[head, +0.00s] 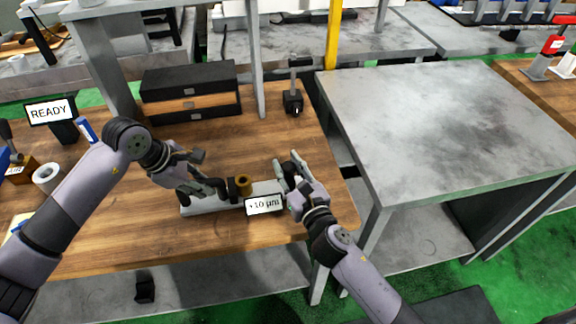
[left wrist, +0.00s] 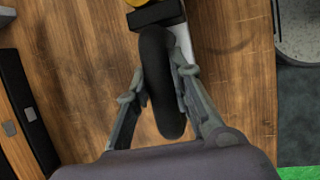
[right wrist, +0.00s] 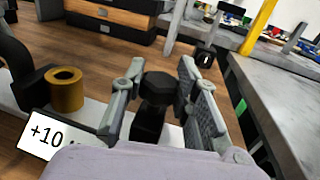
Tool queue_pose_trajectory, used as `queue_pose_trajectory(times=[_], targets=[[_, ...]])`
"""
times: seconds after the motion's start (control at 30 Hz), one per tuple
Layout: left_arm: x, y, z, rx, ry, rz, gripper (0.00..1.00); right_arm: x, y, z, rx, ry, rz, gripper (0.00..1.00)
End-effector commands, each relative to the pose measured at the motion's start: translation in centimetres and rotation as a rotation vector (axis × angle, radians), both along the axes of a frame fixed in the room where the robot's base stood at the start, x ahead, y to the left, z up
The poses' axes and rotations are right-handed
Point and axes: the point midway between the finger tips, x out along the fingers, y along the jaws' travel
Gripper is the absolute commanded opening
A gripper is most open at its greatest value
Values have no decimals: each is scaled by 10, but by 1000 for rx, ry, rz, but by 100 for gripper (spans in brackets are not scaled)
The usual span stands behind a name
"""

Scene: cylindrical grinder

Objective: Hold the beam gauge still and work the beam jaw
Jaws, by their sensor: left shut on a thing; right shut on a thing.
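The beam gauge (head: 198,206) lies on the wooden table, a pale bar with a black curved handle at its left and a brass-coloured cylinder (head: 243,185) near its middle. Its display (head: 264,204) reads "+10 µm". My left gripper (head: 208,186) is shut on the black handle (left wrist: 160,85), which sits between its fingers in the left wrist view (left wrist: 157,88). My right gripper (head: 289,174) is at the gauge's right end. In the right wrist view its fingers (right wrist: 158,82) stand on both sides of the black knobbed beam jaw (right wrist: 160,88). The fingers partly hide the jaw's lower part.
A "READY" sign (head: 50,111) stands at the table's left. A black case with an orange band (head: 190,92) and a small black stand (head: 293,101) are behind the gauge. A bare grey table (head: 440,125) is at the right, across a gap.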

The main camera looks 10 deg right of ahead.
Motion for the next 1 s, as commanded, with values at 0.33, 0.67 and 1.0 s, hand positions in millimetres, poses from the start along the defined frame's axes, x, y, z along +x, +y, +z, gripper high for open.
queue_pose_trajectory(times=[0.33, 0.67, 1.0], targets=[[0, -1, 1, -3, -2, -1, 0, 0, 17, 0, 4, 1, 3, 13], [0, -2, 1, -4, -3, -3, 0, -1, 83, 0, 3, 2, 5, 13], [-1, -5, 2, -10, -2, -8, 0, -2, 91, 0, 4, 0, 12, 14]])
